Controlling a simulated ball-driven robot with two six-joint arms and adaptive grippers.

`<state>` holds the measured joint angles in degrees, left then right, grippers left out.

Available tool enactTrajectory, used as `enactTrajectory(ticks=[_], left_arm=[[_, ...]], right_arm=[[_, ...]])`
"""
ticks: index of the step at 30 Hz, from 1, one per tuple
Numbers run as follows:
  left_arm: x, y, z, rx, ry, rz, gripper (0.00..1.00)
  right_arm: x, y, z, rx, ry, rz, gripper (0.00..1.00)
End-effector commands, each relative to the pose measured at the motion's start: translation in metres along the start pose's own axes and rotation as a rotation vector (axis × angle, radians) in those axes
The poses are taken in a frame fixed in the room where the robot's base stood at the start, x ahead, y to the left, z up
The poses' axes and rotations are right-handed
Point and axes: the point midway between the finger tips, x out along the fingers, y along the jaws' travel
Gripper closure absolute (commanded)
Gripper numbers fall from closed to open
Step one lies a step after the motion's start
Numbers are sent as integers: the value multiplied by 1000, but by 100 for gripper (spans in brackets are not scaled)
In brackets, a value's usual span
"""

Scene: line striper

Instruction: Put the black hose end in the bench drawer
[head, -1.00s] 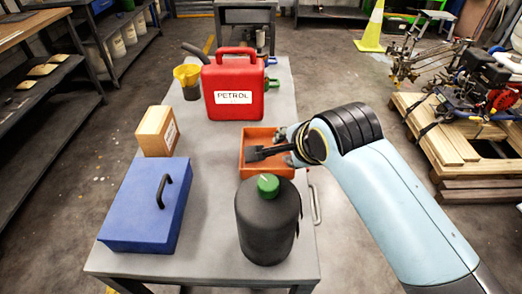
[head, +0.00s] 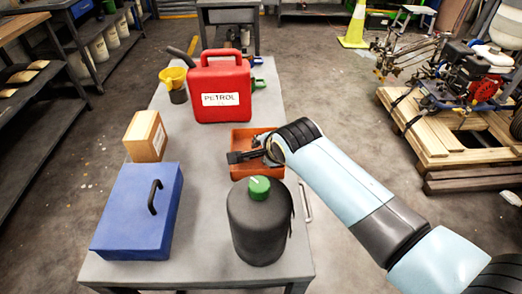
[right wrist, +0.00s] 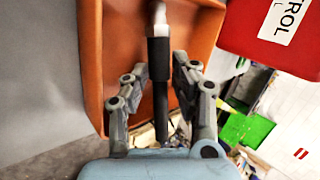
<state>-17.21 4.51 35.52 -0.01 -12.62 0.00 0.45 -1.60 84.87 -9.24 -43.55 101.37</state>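The black hose end (right wrist: 158,90) has a dark sleeve and a pale metal tip. My left gripper is out of view.
A black bottle with a green cap (head: 260,225) stands just in front of the tray. A red petrol can (head: 220,75) and a yellow funnel (head: 173,78) stand behind it. A blue case (head: 135,212) and a wooden box (head: 145,137) are at left.

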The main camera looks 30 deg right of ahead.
Motion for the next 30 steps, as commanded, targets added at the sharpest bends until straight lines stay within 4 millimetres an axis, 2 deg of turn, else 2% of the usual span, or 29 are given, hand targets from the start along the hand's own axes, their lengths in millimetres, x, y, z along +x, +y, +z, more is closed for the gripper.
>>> enactTrajectory(ticks=[5,11,12,23,30], left_arm=[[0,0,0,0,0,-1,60],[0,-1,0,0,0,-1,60],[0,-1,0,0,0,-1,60],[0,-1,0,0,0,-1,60],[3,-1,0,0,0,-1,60]], right_arm=[[0,0,0,0,0,0,74],[0,0,0,0,0,1,99],[0,1,0,0,0,1,100],[-1,0,0,0,0,1,100],[-20,-18,0,0,-1,-4,100]])
